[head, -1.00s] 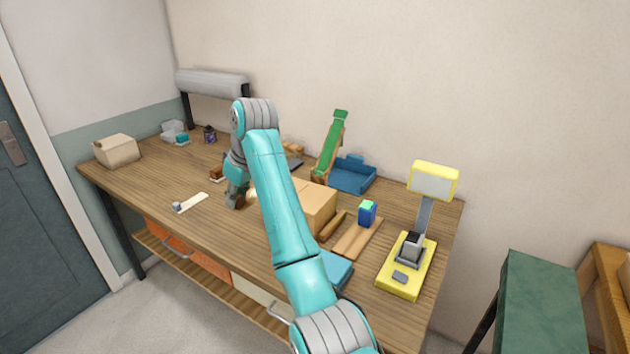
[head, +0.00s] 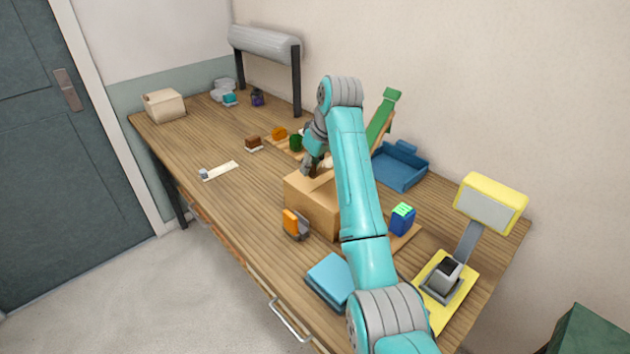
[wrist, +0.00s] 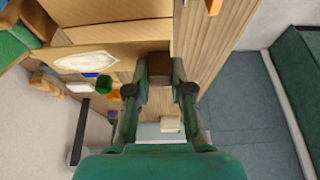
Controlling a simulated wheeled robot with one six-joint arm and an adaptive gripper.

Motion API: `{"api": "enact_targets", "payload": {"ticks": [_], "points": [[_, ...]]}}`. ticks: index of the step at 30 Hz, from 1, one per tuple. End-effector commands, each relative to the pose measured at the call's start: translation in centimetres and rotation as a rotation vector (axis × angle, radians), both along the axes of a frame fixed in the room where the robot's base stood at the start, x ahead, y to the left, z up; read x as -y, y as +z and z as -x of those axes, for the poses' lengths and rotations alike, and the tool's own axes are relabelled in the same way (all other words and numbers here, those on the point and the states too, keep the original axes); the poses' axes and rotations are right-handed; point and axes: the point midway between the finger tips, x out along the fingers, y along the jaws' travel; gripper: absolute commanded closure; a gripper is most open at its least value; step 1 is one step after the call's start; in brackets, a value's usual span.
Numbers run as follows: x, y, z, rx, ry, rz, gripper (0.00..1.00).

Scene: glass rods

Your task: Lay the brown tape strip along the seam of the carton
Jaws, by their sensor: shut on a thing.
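The carton (head: 318,205) is a tan box on the workbench, partly hidden behind my arm; its top also shows at the upper edge of the wrist view (wrist: 115,33). My gripper (head: 311,172) is at the carton's far left top edge. In the wrist view my gripper (wrist: 159,82) is shut on a small dark brown piece (wrist: 159,68), which looks like the brown tape strip. Its far end is hard to see, and I cannot tell whether it touches the carton.
An orange and grey dispenser (head: 294,224) and a blue box (head: 331,280) stand in front of the carton. A blue tray (head: 400,167), green ramp (head: 382,118) and yellow lamp-like device (head: 490,203) are behind and right. The bench's left middle (head: 205,145) is mostly clear.

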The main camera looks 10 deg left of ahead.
Motion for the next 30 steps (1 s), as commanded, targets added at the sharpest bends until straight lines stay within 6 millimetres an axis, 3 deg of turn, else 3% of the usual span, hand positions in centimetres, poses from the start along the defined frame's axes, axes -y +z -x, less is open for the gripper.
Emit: {"api": "enact_targets", "payload": {"ticks": [13, 24, 25, 27, 30], "points": [[0.0, -5.2, 0.0, -0.002, -0.001, 0.0, 0.93], [0.0, -5.7, 0.0, 0.0, -0.001, 0.0, 0.93], [0.0, -5.7, 0.0, 0.0, 0.0, 0.0, 0.73], [0.0, -5.7, 0.0, 0.0, 0.0, 0.0, 0.56], [0.0, -5.7, 0.0, 0.0, 0.0, 0.0, 0.53]]}}
